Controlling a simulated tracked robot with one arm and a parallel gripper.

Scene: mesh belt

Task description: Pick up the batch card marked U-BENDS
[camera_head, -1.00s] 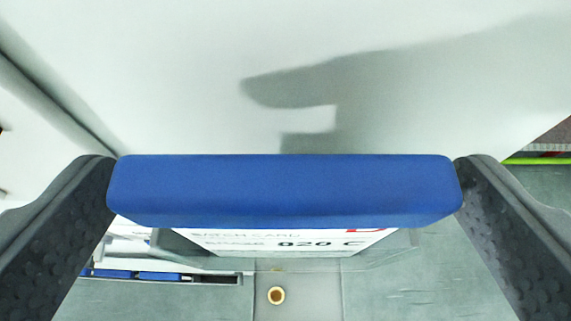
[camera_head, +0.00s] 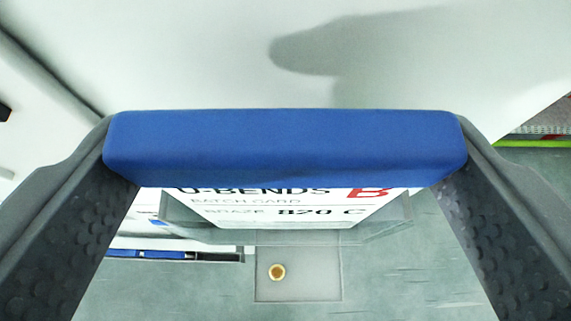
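The bar hides the top of the U-BENDS line. My gripper (camera_head: 285,135) is open, with one dark finger at each end of the blue bar. The bar spans nearly the whole gap between the fingers. I cannot tell whether the fingers touch its ends.
A grey holder (camera_head: 375,235) surrounds the lower part of the card. A slot with blue pieces (camera_head: 165,254) lies at lower left. A pale surface with a shadow fills the top.

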